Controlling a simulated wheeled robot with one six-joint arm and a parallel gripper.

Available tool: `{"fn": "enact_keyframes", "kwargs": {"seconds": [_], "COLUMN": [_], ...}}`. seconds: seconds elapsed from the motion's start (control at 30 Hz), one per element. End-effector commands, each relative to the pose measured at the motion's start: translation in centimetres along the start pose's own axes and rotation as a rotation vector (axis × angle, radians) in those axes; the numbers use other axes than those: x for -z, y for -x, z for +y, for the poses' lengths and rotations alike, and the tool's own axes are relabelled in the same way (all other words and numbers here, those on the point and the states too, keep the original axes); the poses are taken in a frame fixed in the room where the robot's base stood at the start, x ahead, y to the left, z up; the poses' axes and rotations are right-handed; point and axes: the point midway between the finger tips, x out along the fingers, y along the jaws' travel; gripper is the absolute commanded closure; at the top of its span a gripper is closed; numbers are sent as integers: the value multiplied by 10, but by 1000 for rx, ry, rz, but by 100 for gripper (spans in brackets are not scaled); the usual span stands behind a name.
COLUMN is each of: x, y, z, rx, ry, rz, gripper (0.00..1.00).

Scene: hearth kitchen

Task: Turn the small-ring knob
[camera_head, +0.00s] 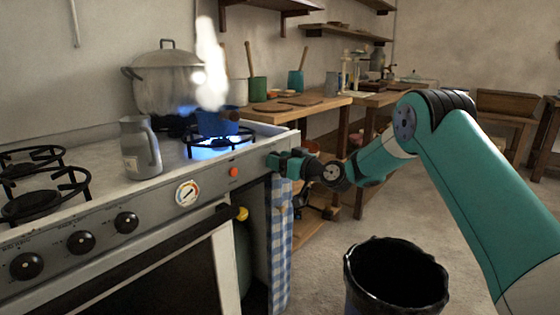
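My gripper (274,161) is at the right end of the stove's front panel, its fingertips pointing left at the panel's edge. Whether it touches a knob there cannot be seen, since the gripper covers that spot. I cannot tell whether its fingers are apart. Three black knobs show further left: one at far left (27,266), a middle one (80,243) and a right one (126,222). The small-ring knob cannot be told apart by its label. A blue pan (217,124) sits over a lit burner (212,150) with blue flame, and white steam rises above it.
A large lidded pot (168,82) stands at the back, with blue flame beneath. A grey jug (139,150) stands on the stovetop. A dial gauge (188,193) and red light (234,172) are on the panel. A checked cloth (280,240) hangs below my gripper; a black bin (396,285) stands right.

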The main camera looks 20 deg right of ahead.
Motion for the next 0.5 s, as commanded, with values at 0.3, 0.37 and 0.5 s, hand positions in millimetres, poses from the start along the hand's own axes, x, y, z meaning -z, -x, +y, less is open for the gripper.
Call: {"fn": "enact_keyframes", "kwargs": {"seconds": [0.3,0.37,0.5], "x": [0,0,1], "y": [0,0,0], "z": [0,0,0], "rx": [0,0,0], "ry": [-3,-9,-46], "rz": [0,0,0], "gripper": [83,83,83]}}
